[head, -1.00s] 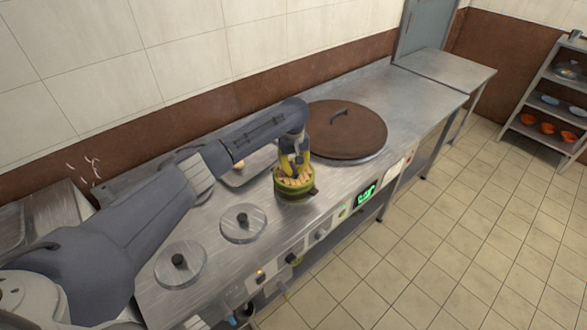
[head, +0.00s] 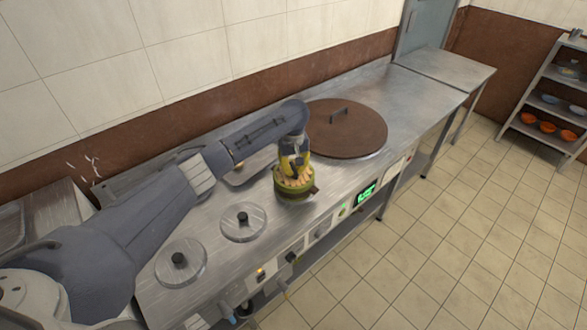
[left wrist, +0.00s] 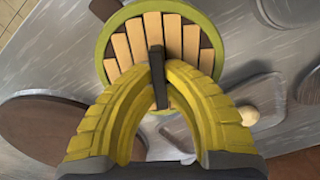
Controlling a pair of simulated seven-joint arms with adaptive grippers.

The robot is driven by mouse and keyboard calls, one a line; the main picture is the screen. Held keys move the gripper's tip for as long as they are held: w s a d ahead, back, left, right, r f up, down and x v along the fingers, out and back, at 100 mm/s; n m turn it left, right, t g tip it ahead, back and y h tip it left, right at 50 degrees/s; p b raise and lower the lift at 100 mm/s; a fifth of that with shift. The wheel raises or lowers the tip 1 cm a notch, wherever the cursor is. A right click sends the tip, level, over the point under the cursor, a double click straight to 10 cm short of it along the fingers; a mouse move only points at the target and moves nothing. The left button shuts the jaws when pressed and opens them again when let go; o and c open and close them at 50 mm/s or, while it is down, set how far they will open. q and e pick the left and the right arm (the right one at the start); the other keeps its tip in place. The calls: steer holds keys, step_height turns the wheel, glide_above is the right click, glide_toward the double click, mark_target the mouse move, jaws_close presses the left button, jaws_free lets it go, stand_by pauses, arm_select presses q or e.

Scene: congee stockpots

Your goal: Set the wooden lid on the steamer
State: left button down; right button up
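The slatted wooden lid (head: 284,185) with dark gaps lies within the rim of a green round vessel (head: 296,194) on the steel counter. The lid also shows in the left wrist view (left wrist: 190,42), with an upright dark bar handle at its near side. My left gripper (head: 294,169) points down over the lid. In the left wrist view its yellow fingers (left wrist: 158,72) close in on both sides of the handle. A large brown round cover (head: 345,135) with a metal handle lies behind and to the right; I cannot tell whether it covers the steamer. My right gripper is out of view.
Two round metal lids with black knobs, the nearer (head: 180,262) and the farther (head: 243,221), lie on the counter at the left. The counter's right end (head: 405,87) is clear.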

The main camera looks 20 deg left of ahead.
mark_target(294, 167)
arm_select(q)
steer(key=shift+f, duration=0.1)
steer(key=c, duration=1.8)
jaws_free()
steer(key=shift+r, duration=5.5)
steer(key=shift+f, duration=0.1)
